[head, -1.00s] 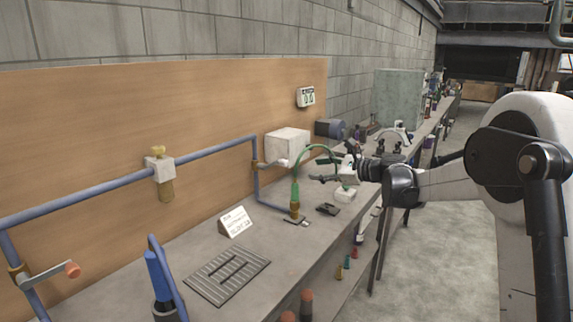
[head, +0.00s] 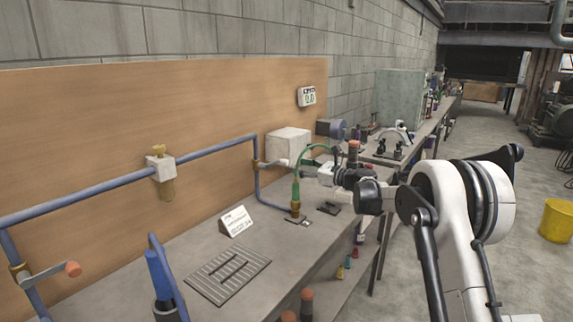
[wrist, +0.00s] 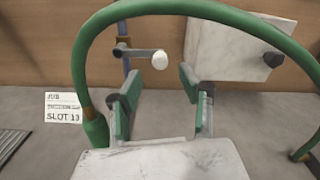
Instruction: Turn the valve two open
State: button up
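A lever valve with a pale round knob (head: 284,162) sits on the blue pipe's right vertical run, beside the white box. In the wrist view its lever (wrist: 140,54) points right, across the pipe, with the knob ahead of my fingers. A second lever valve with a red-orange knob (head: 73,268) is at the far left. No valve number is readable. My gripper (wrist: 160,74) is open and empty, its two green fingers apart and short of the pale knob. In the head view my gripper (head: 308,170) is beside the green hose, its fingers small and partly obscured.
The green hose (wrist: 190,9) arches across the wrist view, close around my gripper. The white box (head: 289,145) is right of the lever. A slot sign (head: 236,221), a slotted plate (head: 228,276) and a blue upright tool (head: 159,275) are on the bench. A yellow bucket (head: 556,220) is on the floor.

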aim_at(288, 163)
jog(key=x, duration=0.6)
jog(key=shift+w+a, duration=0.15)
jog(key=shift+a, duration=0.05)
jog(key=shift+c, duration=0.5)
grip_shut()
